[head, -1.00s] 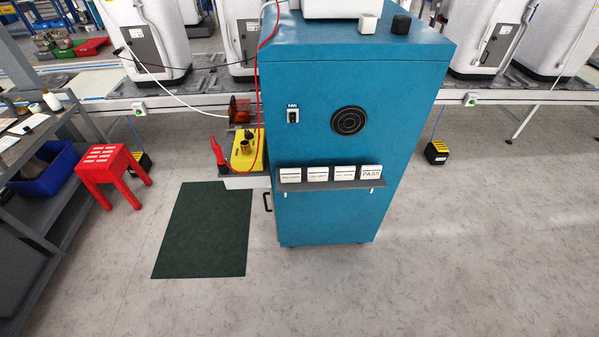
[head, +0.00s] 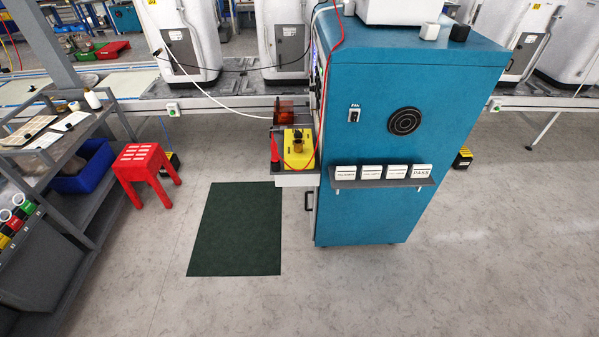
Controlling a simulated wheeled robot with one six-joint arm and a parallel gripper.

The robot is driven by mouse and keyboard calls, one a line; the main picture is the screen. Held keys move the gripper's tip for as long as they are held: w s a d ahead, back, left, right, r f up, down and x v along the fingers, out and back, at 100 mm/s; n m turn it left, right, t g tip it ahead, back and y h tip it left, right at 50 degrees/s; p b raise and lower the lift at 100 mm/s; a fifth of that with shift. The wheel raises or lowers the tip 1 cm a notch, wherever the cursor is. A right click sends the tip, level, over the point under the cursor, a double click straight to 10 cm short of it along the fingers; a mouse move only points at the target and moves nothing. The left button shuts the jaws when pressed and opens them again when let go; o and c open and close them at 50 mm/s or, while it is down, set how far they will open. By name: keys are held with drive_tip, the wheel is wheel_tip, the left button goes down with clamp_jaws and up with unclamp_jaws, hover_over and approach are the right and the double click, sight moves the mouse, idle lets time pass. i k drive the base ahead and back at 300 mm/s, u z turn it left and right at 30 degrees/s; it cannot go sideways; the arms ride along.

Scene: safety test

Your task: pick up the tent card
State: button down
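Several white tent cards stand in a row on a narrow grey shelf (head: 382,185) on the front of the blue cabinet (head: 440,150). The rightmost tent card (head: 421,171) reads "PASS". The tent card at the left end (head: 346,173), the one beside it (head: 371,172) and the third (head: 397,172) carry print too small to read. My gripper is not in view.
A yellow fixture (head: 293,148) with red and white cables sits on a ledge at the cabinet's left side. A dark green mat (head: 235,228) lies on the floor. A red stool (head: 147,171) and a grey shelf rack (head: 85,210) stand at left. Floor in front is clear.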

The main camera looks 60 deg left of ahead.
sight(342, 173)
drive_tip(key=u, duration=1.55)
drive_tip(key=i, duration=1)
